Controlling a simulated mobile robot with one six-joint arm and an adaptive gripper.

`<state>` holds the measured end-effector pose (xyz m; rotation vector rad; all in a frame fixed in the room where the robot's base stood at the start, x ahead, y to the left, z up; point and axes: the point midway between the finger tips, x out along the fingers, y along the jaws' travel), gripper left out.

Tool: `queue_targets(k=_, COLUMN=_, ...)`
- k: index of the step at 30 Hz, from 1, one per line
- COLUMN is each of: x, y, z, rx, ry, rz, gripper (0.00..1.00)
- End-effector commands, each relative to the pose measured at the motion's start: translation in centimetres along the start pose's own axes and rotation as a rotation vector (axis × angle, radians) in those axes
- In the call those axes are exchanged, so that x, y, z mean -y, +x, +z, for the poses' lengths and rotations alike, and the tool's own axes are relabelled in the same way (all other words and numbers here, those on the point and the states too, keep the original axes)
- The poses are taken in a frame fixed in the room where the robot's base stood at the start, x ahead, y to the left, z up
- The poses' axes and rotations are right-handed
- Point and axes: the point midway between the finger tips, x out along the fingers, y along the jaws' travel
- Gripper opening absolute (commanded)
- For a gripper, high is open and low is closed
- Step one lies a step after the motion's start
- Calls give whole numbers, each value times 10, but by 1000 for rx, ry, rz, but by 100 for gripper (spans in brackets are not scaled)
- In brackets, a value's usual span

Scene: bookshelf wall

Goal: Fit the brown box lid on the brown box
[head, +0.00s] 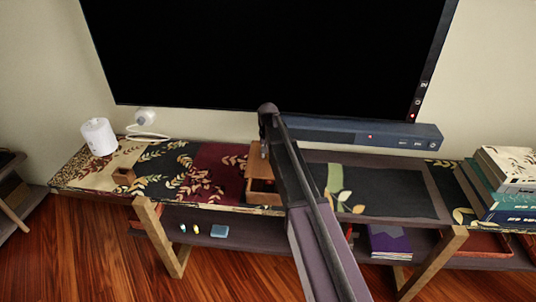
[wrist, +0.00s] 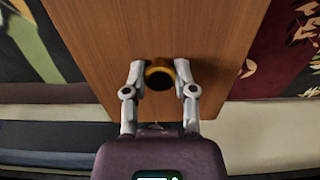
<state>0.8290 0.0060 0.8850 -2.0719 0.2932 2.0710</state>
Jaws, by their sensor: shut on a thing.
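The brown box (head: 266,199) stands on the patterned shelf top, partly behind my arm, with a dark gap showing above its front wall. The brown box lid (head: 254,165) is over the box toward its back; I cannot tell whether it touches the rim. In the wrist view the lid (wrist: 205,25) is a flat wood-grain panel with a round knob (wrist: 160,75). My gripper (wrist: 160,70) is shut on this knob, one finger on each side. In the head view my arm hides the right part of box and lid.
A soundbar (head: 350,133) lies behind on the right, under the large screen (head: 270,50). Books (head: 500,185) are stacked at the right. The dark mat (head: 385,190) is mostly clear.

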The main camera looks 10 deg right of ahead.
Motion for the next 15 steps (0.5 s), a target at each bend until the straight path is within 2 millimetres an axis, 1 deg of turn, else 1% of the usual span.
queue_targets(k=1, x=0, y=4, z=0, rx=0, ry=0, rz=0, gripper=0)
queue_targets(k=15, x=0, y=36, z=0, rx=0, ry=0, rz=0, gripper=0)
